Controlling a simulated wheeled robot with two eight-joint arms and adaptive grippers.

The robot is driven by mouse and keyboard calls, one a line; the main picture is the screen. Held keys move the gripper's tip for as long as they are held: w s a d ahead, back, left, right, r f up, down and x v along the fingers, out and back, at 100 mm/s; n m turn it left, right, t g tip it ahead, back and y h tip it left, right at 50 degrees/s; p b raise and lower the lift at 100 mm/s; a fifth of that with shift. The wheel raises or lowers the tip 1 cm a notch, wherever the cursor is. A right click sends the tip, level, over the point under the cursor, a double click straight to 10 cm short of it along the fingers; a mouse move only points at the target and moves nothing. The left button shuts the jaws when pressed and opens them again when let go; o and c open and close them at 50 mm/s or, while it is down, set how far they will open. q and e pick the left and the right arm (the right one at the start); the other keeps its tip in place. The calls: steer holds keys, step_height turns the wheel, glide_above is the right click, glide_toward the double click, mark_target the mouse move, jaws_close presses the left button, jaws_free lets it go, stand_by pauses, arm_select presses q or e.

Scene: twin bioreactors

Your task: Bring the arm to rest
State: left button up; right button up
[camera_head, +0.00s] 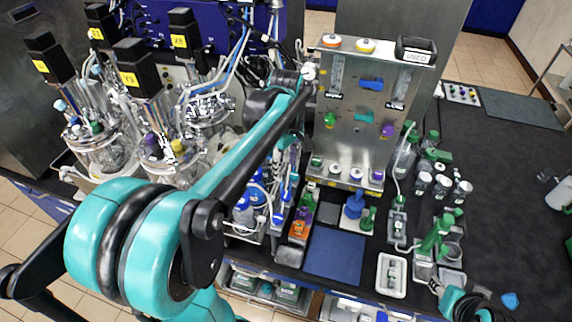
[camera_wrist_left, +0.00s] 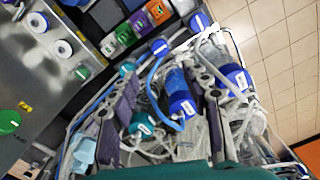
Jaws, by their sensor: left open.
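My left arm (camera_head: 245,150) comes in from the lower left and reaches up across the bench, between the glass vessels and the upright metal panel. Its wrist is high beside the panel's left edge, and its fingertips are hard to make out in the head view. In the left wrist view my left gripper (camera_wrist_left: 165,92) has its two fingers apart. Blue-capped bottles (camera_wrist_left: 182,105) and tubing show between and beyond the fingers. I see nothing held. I cannot tell whether the fingers touch the tubing.
Glass bioreactor vessels (camera_head: 100,150) with black motors stand at the left. The metal panel (camera_head: 365,110) stands close to the wrist. Small bottles, trays and a blue mat (camera_head: 335,254) fill the front and middle. The dark bench top (camera_head: 520,200) at the right is mostly clear.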

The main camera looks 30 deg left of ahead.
stand_by(0.3)
arm_select(q)
steer(key=s+d+f+m+t+b, duration=0.3)
steer(key=s+d+f+m+b, duration=0.2)
steer(key=f+m, duration=0.3)
steer(key=s+d+f+m+t+b, duration=0.4)
steer(key=s+d+f+m+b, duration=0.2)
steer(key=f+m+b, duration=0.1)
steer(key=shift+f+m+b, duration=0.35)
steer(key=shift+m+b, duration=0.05)
steer(key=shift+m, duration=0.3)
